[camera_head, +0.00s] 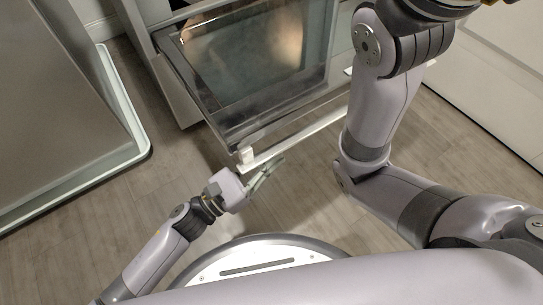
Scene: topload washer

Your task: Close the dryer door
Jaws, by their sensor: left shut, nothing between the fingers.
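The door (250,60) is at the top centre of the head view. It is a fold-down door with a dark glass panel in a metal frame, and it stands open, tilted out over the floor. It looks more like an oven door than a dryer door. A white bar handle (305,136) runs along its near edge. My left gripper (268,172) is shut and empty, just below the left end of the handle. I cannot tell whether it touches the handle. My right arm crosses the right side, and its gripper is out of view.
A grey appliance panel with a pale rim (127,125) stands at the left. White cabinet fronts (490,90) line the right side. Bare wood floor (90,215) lies between the door and my base. My right arm hides part of the area right of the door.

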